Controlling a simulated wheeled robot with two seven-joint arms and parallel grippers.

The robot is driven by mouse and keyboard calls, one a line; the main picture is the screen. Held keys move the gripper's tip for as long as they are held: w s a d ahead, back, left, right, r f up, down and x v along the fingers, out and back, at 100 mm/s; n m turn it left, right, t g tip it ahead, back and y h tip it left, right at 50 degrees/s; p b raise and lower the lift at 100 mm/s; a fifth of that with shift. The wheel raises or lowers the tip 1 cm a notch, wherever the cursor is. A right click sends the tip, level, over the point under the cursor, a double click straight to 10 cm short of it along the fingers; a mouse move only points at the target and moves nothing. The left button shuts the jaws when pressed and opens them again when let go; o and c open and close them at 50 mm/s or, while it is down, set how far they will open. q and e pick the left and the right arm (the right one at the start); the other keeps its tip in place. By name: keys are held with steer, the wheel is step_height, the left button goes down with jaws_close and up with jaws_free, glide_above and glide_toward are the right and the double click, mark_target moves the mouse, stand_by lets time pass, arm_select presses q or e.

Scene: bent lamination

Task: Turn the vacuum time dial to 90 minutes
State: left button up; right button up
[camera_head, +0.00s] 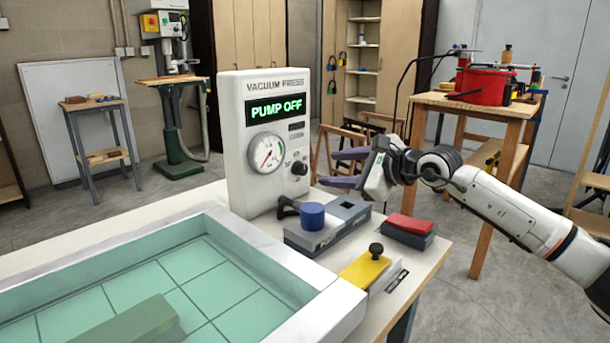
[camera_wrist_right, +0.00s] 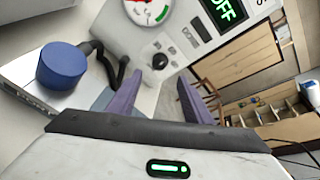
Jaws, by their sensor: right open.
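The vacuum press control box (camera_head: 240,110) is white and stands at the back of the worktable. Its screen (camera_head: 275,109) reads PUMP OFF. Its black dial (camera_head: 299,168) sits low on the front face, right of the round gauge (camera_head: 267,153). The dial (camera_wrist_right: 160,61) also shows in the right wrist view, beyond the fingers; its setting is too small to read. My right gripper (camera_head: 345,168) is open and empty, to the right of the dial and apart from it. Its purple fingers (camera_wrist_right: 152,98) point toward the box. My left gripper is not in view.
A blue cylinder (camera_head: 312,215) stands on a grey block in front of the box. A red-topped block (camera_head: 410,225) and a yellow piece with a black knob (camera_head: 364,271) lie at the table's right. The press frame (camera_head: 335,306) with its teal bed fills the left front.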

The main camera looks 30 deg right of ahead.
mark_target(304, 169)
steer(key=x, duration=0.8)
steer(key=shift+w+a, duration=0.1)
steer(key=shift+a, duration=0.05)
steer(key=shift+w+a+f, duration=0.1)
steer(key=shift+w+f, duration=0.1)
steer(key=shift+w, duration=0.35)
steer(key=c, duration=0.8)
steer(key=shift+c, duration=1.3)
